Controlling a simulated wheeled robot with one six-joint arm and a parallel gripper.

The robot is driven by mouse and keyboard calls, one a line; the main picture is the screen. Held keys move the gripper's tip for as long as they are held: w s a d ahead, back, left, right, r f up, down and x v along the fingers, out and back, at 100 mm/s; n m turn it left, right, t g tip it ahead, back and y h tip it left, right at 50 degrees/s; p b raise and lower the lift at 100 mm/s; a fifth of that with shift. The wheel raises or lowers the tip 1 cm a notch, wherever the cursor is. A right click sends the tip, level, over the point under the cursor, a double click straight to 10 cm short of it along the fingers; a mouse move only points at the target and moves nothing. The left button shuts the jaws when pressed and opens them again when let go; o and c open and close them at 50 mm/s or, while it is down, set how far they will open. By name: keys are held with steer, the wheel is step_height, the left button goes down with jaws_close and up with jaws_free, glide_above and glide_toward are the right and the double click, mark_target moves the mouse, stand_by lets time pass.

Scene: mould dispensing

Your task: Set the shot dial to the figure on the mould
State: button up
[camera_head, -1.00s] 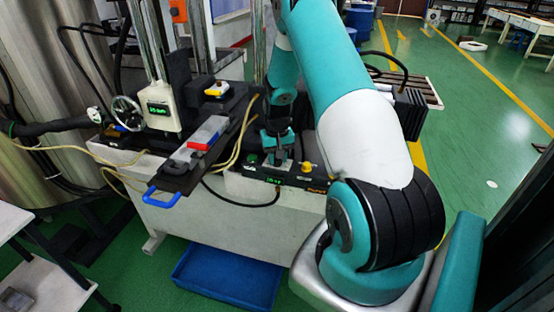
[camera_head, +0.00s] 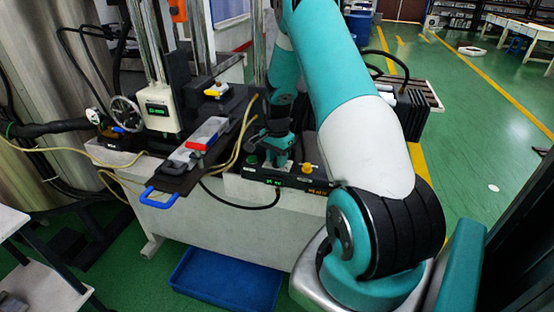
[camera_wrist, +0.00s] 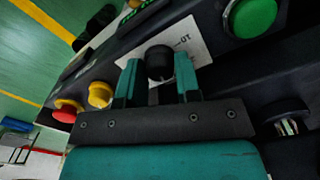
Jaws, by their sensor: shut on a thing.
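The shot dial (camera_wrist: 160,62) is a round black knob on a pale scale plate (camera_wrist: 185,42) with a "10" mark, in the wrist view. My gripper (camera_wrist: 158,72) has its two teal fingers on either side of the dial, shut on it. In the head view my gripper (camera_head: 277,152) points down at the dark control panel (camera_head: 235,168), and the dial is hidden there.
A green button (camera_wrist: 250,15) sits beside the dial, with a yellow knob (camera_wrist: 100,94) and a red button (camera_wrist: 66,110) on the other side. The panel carries a small green readout (camera_head: 272,183), too small to read. A blue tray (camera_head: 225,280) lies on the floor.

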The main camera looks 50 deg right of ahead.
steer(key=m, duration=0.3)
steer(key=shift+m, duration=0.3)
steer(key=shift+m+b, duration=0.35)
steer(key=shift+m, duration=1.45)
steer(key=o, duration=0.9)
steer(key=shift+r, duration=0.15)
step_height(320, 180, up, 17)
steer(key=shift+r+b, duration=0.1)
steer(key=shift+b, duration=0.95)
